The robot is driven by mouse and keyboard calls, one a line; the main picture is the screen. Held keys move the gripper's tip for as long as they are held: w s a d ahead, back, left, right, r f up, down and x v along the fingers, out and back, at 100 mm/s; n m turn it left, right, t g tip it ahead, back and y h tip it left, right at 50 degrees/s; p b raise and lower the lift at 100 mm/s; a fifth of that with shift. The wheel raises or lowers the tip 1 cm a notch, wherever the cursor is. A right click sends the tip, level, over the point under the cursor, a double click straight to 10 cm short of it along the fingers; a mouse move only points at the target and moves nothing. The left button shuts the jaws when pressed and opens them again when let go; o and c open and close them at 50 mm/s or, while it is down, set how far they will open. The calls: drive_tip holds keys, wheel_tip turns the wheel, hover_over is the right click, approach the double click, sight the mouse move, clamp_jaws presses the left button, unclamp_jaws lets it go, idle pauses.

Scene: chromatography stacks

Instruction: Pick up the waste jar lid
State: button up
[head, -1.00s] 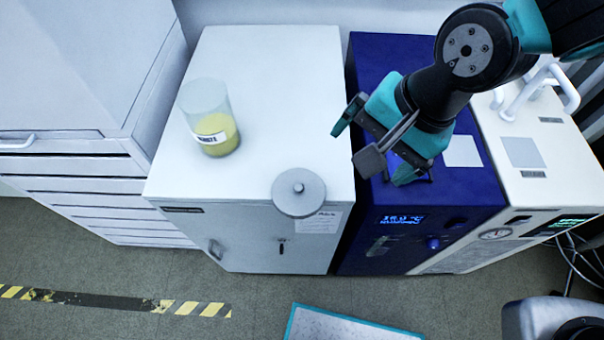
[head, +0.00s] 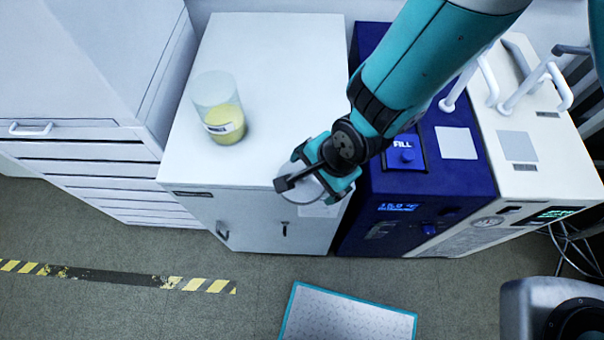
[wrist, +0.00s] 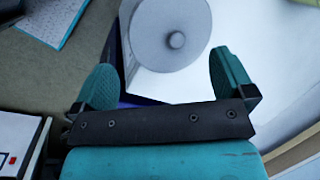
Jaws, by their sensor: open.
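The waste jar lid is a round grey disc with a small knob. It lies at the front right edge of the white cabinet top, and in the head view most of it is hidden under my gripper (head: 315,176). In the wrist view the lid (wrist: 155,40) shows clearly, its knob just beyond and between the fingertips. My gripper (wrist: 165,80) is open and empty, with its teal fingers apart on either side of the knob's line. I cannot tell the exact height above the lid. The waste jar (head: 222,112), clear with yellow contents and a label, stands upright farther back on the cabinet.
The white cabinet (head: 270,80) has free room on top around the jar. A dark blue unit (head: 465,185) with a FILL cap and a white instrument (head: 550,170) with handles stand to the right. A grey mat with a teal border (head: 345,318) lies on the floor.

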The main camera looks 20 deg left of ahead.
sight(309, 186)
drive_tip(key=shift+d+p+x, duration=0.1)
drive_tip(key=shift+p+x, duration=0.5)
drive_tip(key=shift+x, duration=0.75)
drive_tip(key=shift+d+p+x, duration=0.15)
drive_tip(key=shift+p+x, duration=0.45)
drive_tip(key=shift+x, duration=0.75)
drive_tip(key=shift+f, duration=0.1)
drive_tip(key=shift+c, duration=0.5)
drive_tip(key=c, duration=0.8)
